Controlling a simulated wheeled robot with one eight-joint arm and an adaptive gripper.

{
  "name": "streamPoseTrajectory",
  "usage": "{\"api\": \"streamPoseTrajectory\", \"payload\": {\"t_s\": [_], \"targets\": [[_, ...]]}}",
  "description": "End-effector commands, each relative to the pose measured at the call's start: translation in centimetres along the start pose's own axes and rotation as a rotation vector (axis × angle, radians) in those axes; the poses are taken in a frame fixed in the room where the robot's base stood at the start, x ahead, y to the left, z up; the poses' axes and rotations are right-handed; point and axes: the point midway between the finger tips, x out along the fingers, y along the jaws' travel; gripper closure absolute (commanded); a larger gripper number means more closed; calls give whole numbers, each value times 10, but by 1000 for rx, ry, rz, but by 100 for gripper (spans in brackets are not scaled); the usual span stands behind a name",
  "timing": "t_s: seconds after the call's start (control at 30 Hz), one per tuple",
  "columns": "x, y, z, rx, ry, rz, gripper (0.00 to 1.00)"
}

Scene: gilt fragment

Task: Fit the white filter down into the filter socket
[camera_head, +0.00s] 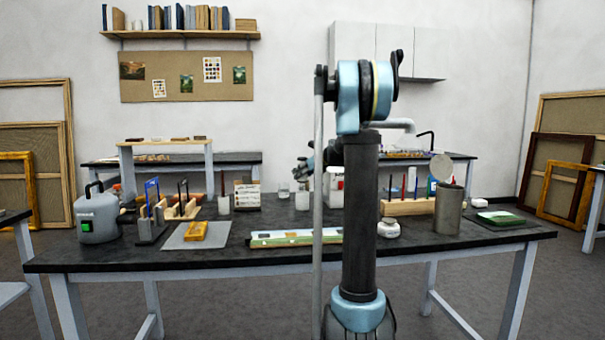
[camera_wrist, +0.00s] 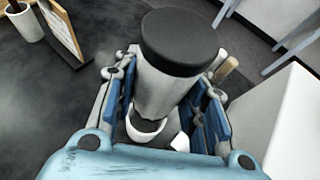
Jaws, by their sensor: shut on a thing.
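The white filter (camera_wrist: 170,80), a pale cylinder with a wide black end cap, stands between the blue finger pads of my gripper (camera_wrist: 165,100) in the wrist view. The pads close on it from both sides. A white curved rim (camera_wrist: 146,134) shows around the filter's near end. I cannot tell whether this rim is the filter socket or part of the filter. In the head view my arm hides most of the gripper area, and I cannot make out the filter there.
A white box (camera_wrist: 288,120) stands right of my gripper in the wrist view. A card stand (camera_wrist: 66,30) and a cup (camera_wrist: 26,22) are at the upper left. On the dark bench (camera_head: 480,240), a grey canister (camera_head: 449,210) stands right and a kettle-like pot (camera_head: 98,218) left.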

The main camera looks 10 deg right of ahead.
Motion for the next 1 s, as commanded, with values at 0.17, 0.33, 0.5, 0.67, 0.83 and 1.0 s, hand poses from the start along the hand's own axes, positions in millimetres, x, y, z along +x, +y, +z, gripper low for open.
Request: {"api": "streamPoseTrajectory", "payload": {"t_s": [0.17,0.33,0.5,0.67,0.83,1.0], "targets": [[7,0,-13,0,0,0,90],[13,0,-24,0,0,0,90],[16,0,-30,0,0,0,90],[18,0,-34,0,0,0,90],[18,0,-34,0,0,0,90],[18,0,-34,0,0,0,90]]}}
